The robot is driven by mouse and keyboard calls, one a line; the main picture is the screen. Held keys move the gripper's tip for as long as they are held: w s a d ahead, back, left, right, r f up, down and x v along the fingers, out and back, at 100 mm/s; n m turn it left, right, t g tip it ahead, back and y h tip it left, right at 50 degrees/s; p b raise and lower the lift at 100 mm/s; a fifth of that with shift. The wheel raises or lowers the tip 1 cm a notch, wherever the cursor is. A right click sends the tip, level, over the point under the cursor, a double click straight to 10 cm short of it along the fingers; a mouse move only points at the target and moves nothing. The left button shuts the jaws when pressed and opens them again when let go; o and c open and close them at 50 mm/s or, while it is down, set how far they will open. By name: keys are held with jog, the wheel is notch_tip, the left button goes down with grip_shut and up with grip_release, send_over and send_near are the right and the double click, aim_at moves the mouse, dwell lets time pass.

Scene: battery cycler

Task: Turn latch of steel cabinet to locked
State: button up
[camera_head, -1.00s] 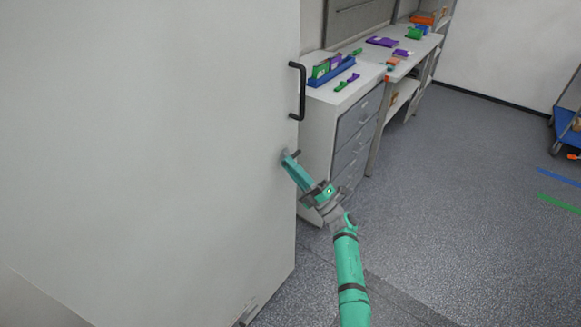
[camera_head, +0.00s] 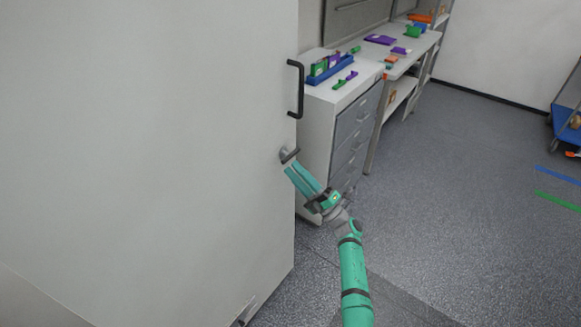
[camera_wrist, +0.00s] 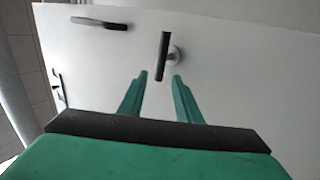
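The steel cabinet (camera_head: 150,140) fills the left of the head view with its pale door. Its latch (camera_head: 291,156) is a short dark bar on a round grey base, below the door handle, slanting up to the right. In the wrist view the latch (camera_wrist: 163,58) stands nearly upright in the picture, its round base at its right side. My gripper (camera_head: 290,168) is just below the latch in the head view. In the wrist view my gripper (camera_wrist: 160,77) is open, its two green fingers apart, the bar's lower end in line with the gap. Contact is not visible.
A black door handle (camera_head: 298,89) sticks out above the latch; it also shows in the wrist view (camera_wrist: 98,23). A grey drawer unit (camera_head: 345,130) and a workbench with small coloured parts stand behind the door edge.

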jog(key=v, duration=0.7)
jog(key=shift+d+f, duration=0.2)
jog(key=shift+s+a, duration=0.1)
jog(key=shift+s, duration=0.05)
jog(key=s+a+f+m+t+h, duration=0.55)
jog(key=s+a+m+t, duration=0.25)
jog(key=a+m, duration=0.3)
jog(key=s+a+f+m+t+h, duration=0.1)
jog(key=s+f+m+h, duration=0.1)
jog(key=s+m+h, duration=0.45)
jog(key=s+a+f+m+t+h, duration=0.1)
jog(key=s+a+f+m+h, duration=0.1)
jog(key=s+m+h, duration=0.4)
jog(key=s+d+r+m+g, duration=0.1)
jog(key=s+d+m+g, duration=0.1)
jog(key=s, duration=0.9)
jog(key=s+d+m+g+h, duration=0.1)
jog(key=s+d+g, duration=0.2)
jog(key=s, duration=0.8)
jog(key=s+d+r+m+g+h, duration=0.1)
jog(key=s+d+m+g, duration=0.1)
jog(key=s, duration=0.9)
jog(key=shift+d+r+m+g, duration=0.35)
jog(key=shift+d+g, duration=0.4)
jog(key=shift+g, duration=0.15)
